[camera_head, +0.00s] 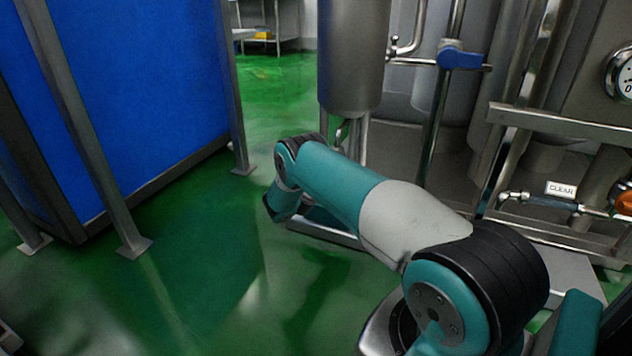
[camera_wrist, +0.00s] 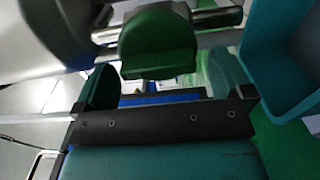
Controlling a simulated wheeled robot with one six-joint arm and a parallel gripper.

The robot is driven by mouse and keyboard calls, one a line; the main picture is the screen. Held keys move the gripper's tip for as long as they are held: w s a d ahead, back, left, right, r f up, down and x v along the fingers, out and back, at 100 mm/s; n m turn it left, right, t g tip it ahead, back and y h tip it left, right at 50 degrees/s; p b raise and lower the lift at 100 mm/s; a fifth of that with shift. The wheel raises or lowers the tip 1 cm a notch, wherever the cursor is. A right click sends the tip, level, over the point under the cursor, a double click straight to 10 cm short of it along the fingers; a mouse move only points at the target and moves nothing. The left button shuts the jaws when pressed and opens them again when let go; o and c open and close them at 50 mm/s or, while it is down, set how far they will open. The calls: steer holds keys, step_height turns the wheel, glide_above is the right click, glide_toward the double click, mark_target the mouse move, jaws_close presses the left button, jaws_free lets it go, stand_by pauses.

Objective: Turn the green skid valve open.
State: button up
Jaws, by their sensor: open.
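The green skid valve's handle (camera_wrist: 158,45) shows in the wrist view as a thick green block on a metal pipe, just ahead of my gripper. My gripper (camera_wrist: 164,80) is open, with one teal finger on each side of the view. The handle lies roughly between the fingers in the picture. I cannot tell whether either finger touches it. In the head view, my arm reaches forward and hides the gripper. A small dark green piece (camera_head: 342,131) shows below the steel vessel; I cannot tell if it is the same valve.
A steel vessel (camera_head: 352,55) stands just beyond my arm. A blue-handled valve (camera_head: 461,58), a gauge (camera_head: 624,77), an orange knob (camera_head: 625,202) and a "CLEAR" tag (camera_head: 561,189) sit on the right pipework. A blue panelled frame (camera_head: 130,90) stands left. Green floor (camera_head: 200,260) between is clear.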

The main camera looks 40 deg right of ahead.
steer(key=p+v, duration=1.6)
steer(key=p, duration=0.2)
